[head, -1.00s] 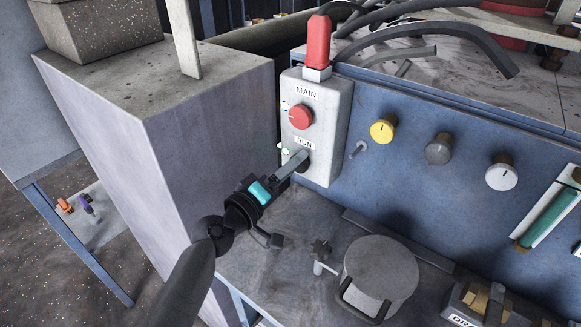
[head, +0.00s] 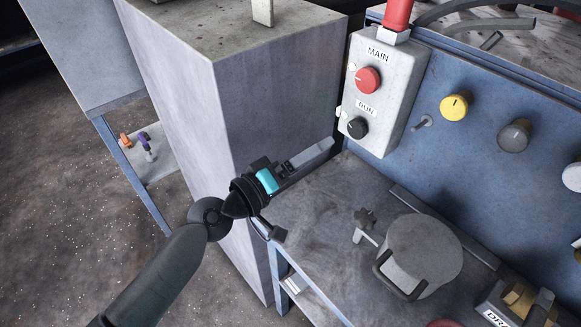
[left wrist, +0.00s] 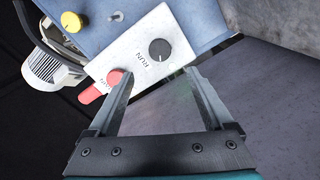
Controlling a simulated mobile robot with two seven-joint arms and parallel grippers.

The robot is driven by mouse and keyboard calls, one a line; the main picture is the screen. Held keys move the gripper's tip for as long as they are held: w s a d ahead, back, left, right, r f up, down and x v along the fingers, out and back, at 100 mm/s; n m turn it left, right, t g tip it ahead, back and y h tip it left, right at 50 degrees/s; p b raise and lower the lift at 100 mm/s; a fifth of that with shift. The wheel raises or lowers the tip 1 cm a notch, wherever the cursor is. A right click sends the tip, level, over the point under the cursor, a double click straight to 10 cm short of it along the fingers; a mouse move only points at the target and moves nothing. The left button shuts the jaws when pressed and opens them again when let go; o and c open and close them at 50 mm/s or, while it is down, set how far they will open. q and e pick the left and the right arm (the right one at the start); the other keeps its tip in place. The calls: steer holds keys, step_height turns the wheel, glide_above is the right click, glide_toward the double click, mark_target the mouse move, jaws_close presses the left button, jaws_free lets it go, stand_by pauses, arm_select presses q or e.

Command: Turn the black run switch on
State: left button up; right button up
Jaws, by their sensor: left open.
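The black run switch (head: 357,128) is a round knob under the RUN label on the light grey control box (head: 387,128). The red MAIN knob (head: 367,80) sits above it. My left gripper (head: 328,149) is open and empty, below and to the left of the black switch and apart from it. In the left wrist view the black switch (left wrist: 160,50) shows ahead of and between the open fingertips (left wrist: 158,76), with a pale mark on its face. I cannot tell which setting that mark stands for. My right gripper is not in view.
A large grey block (head: 225,110) stands close on the left of the gripper. A yellow knob (head: 455,105), a grey knob (head: 514,136) and a small toggle (head: 422,122) are on the blue panel. A grey cylinder with a handle (head: 425,250) stands on the bench below.

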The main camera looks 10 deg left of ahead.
arm_select(q)
steer(key=b+v, duration=0.1)
steer(key=v, duration=0.4)
steer(key=shift+s+a, duration=0.1)
steer(key=shift+s, duration=0.05)
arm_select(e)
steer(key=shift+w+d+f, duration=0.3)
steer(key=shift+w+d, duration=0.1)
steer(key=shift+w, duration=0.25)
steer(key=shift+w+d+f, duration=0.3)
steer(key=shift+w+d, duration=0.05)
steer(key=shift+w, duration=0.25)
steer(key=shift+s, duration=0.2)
